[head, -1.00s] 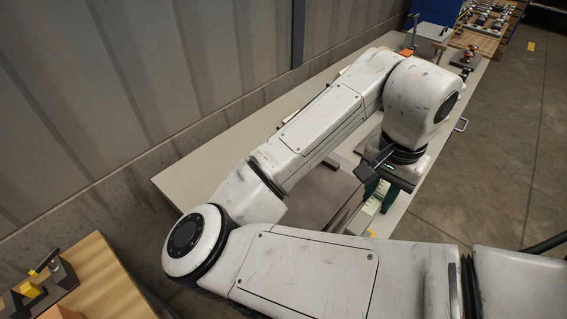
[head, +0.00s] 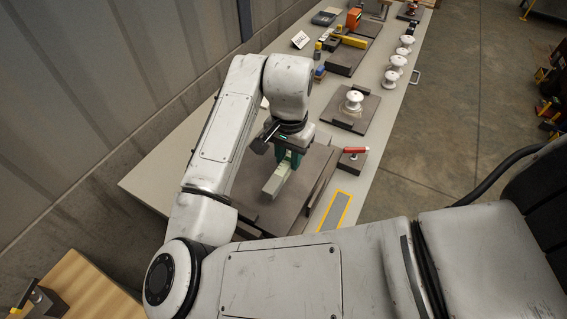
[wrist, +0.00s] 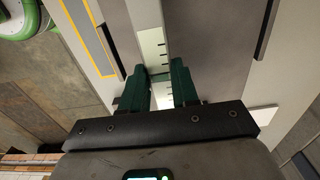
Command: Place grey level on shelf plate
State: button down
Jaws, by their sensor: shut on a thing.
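The grey level is a pale grey bar (head: 277,180), held between the green fingers of my gripper (head: 289,158). In the wrist view the level (wrist: 152,45) runs away from my gripper (wrist: 159,82), with dark marks along it. The fingers are shut on it. The shelf plate, a wide dark grey-brown plate (head: 312,170), lies beneath the level in the head view. The level is over the plate's middle. I cannot tell whether it touches the plate. My arm hides part of the plate's left side.
A yellow-outlined rectangle (head: 334,211) is marked at the table's front edge. Beyond stand a white insulator (head: 353,101) on a dark plate and several more insulators along the right edge. A wall borders the table's left.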

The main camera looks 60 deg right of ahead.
aim_at(284, 166)
jog(key=shift+w+f, duration=0.45)
jog(key=shift+f, duration=0.05)
jog(key=shift+w+f+p, duration=0.2)
jog(key=shift+f+p, duration=0.4)
jog(key=shift+f, duration=1.2)
jog(key=shift+f, duration=0.15)
jog(key=c, duration=0.8)
grip_release()
jog(key=shift+c, duration=0.2)
notch_tip(284, 166, up, 12)
jog(key=shift+r+b, duration=0.15)
jog(key=shift+b, duration=0.7)
